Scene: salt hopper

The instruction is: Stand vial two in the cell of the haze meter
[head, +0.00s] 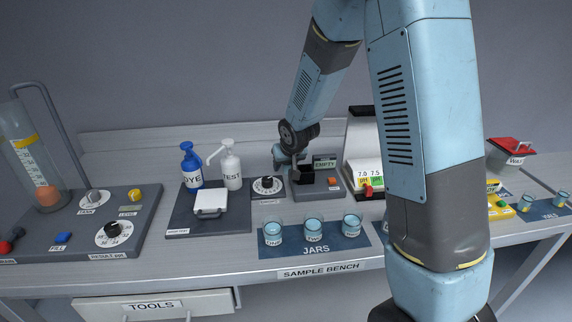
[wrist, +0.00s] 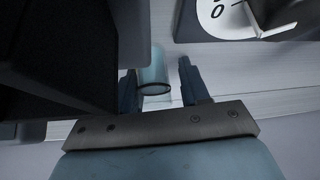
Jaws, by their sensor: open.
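The haze meter appears to be the grey unit (head: 318,188) at the back of the bench, with a small display reading EMPTY and an orange button. My gripper (head: 287,163) is at its left side, partly hidden in the head view. In the wrist view my gripper (wrist: 158,88) is open. A pale blue, clear vial (wrist: 153,70) shows between the two fingers, with gaps beside it. Its number cannot be read. A large dark block (wrist: 60,60), probably the meter's cell housing, is close to the left finger.
A dial unit (head: 267,186) is just left of the meter; its white dial (wrist: 240,15) shows in the wrist view. Three jars stand on a blue JARS mat (head: 315,252) in front. Small glass vessels (head: 526,202) stand at the right. DYE and TEST bottles (head: 231,166) are left.

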